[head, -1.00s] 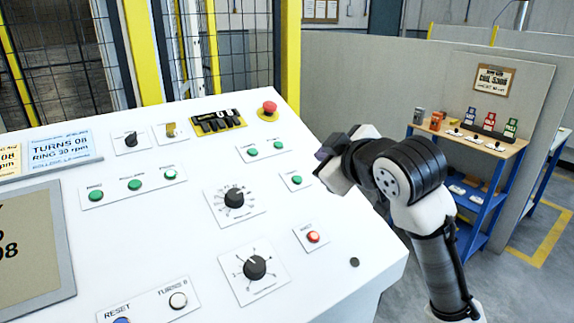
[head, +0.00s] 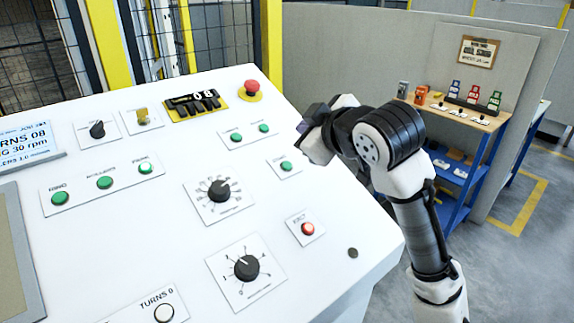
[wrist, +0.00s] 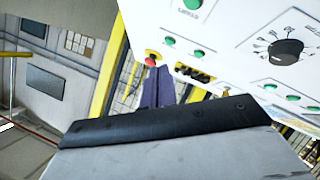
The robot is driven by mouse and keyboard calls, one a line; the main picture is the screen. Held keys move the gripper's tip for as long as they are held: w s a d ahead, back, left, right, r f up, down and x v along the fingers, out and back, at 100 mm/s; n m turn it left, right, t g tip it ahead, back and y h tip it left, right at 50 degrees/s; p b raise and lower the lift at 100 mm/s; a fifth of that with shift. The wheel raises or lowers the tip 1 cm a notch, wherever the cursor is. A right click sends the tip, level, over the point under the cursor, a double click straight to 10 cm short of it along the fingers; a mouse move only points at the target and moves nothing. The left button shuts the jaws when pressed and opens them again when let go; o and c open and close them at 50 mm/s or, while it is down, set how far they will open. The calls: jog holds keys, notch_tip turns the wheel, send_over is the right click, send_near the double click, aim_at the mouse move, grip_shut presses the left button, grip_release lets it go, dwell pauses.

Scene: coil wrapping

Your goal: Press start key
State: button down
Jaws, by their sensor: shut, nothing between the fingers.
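The sloping white control panel (head: 130,215) carries several green keys: a row of three at left (head: 105,182), a pair near the top (head: 237,137) and a single one (head: 286,166) at right. Their small labels are too blurred for me to tell which is the start key. My gripper (head: 315,112) is raised by the panel's upper right edge, apart from the keys in view. In the wrist view its purple-grey fingers (wrist: 158,85) are together and empty, with the panel beyond them.
A red mushroom button (head: 251,87) on yellow stands at the panel's top. Two black dials (head: 219,190) and a red eject key (head: 307,229) are on the right half. Mesh fencing stands behind the panel. A blue shelf (head: 460,170) stands to the right.

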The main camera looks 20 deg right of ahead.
aim_at(287, 165)
jog(key=shift+w+a+f+b, duration=0.2)
jog(key=shift+w+f+b, duration=0.35)
jog(key=shift+f+b, duration=0.55)
jog(key=shift+w+a+f+b, duration=0.2)
jog(key=shift+w+f+b, duration=0.45)
jog(key=shift+f, duration=0.8)
jog(key=shift+w+a+f+b, duration=0.2)
jog(key=shift+w+f+b, duration=0.25)
jog(key=shift+f+b, duration=0.7)
jog(key=shift+f, duration=0.2)
jog(key=shift+w+f, duration=0.15)
jog(key=shift+f, duration=0.2)
